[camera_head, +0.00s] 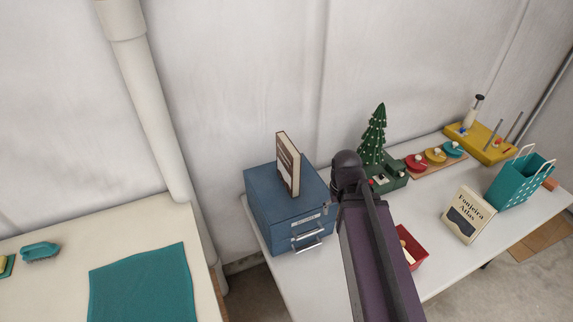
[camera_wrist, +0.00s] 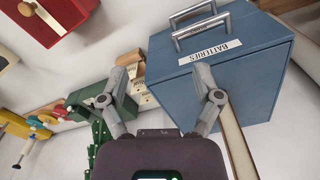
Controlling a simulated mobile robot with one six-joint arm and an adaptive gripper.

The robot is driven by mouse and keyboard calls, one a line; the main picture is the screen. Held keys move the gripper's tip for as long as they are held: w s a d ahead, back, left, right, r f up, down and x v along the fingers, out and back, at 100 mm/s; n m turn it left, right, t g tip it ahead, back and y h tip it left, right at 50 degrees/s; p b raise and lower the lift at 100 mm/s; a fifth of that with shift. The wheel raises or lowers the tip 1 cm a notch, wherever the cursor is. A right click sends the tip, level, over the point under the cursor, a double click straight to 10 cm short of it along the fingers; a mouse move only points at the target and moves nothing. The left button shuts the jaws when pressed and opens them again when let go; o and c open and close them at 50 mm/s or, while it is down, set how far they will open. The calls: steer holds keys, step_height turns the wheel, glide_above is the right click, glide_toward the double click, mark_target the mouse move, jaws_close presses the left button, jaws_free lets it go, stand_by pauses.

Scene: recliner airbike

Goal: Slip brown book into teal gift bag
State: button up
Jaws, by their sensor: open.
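The brown book (camera_head: 286,163) stands upright on top of the blue box (camera_head: 262,210). In the wrist view the book (camera_wrist: 237,145) shows as a narrow pale and brown strip beside my right-hand finger, not between the fingers. My gripper (camera_wrist: 161,75) is open and empty, with the blue box (camera_wrist: 255,80) beyond its right finger. The head view hides the gripper behind my dark arm. The teal gift bag (camera_head: 515,190) stands upright with white handles and pale dots at the table's right end.
A cream book (camera_head: 468,213) stands in front of the bag. A green tree (camera_head: 373,135), a red tray (camera_head: 413,250), a row of coloured discs (camera_head: 435,156) and a yellow stand (camera_head: 482,142) share the white table. A second table (camera_head: 60,270) with a teal cloth (camera_head: 143,287) is at left.

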steer(key=w+a+r+n+p, duration=0.2)
steer(key=w+a+r+p, duration=0.3)
steer(key=w+r+p, duration=0.4)
step_height(320, 180, up, 12)
steer(key=n+p, duration=0.2)
steer(key=p, duration=0.9)
glide_above(288, 144)
steer(key=shift+w+a+f, duration=0.1)
steer(key=shift+w+a, duration=0.1)
steer(key=shift+a, duration=0.1)
steer(key=shift+f, duration=0.15)
step_height(288, 144, down, 8)
steer(key=b, duration=0.8)
steer(key=shift+f, duration=0.15)
steer(key=shift+f+b, duration=0.2)
steer(key=shift+b, duration=0.15)
steer(key=f+b, duration=0.3)
steer(key=shift+s+d, duration=0.1)
steer(key=shift+d, duration=0.2)
steer(key=shift+f+b, duration=0.9)
steer(key=shift+b, duration=0.05)
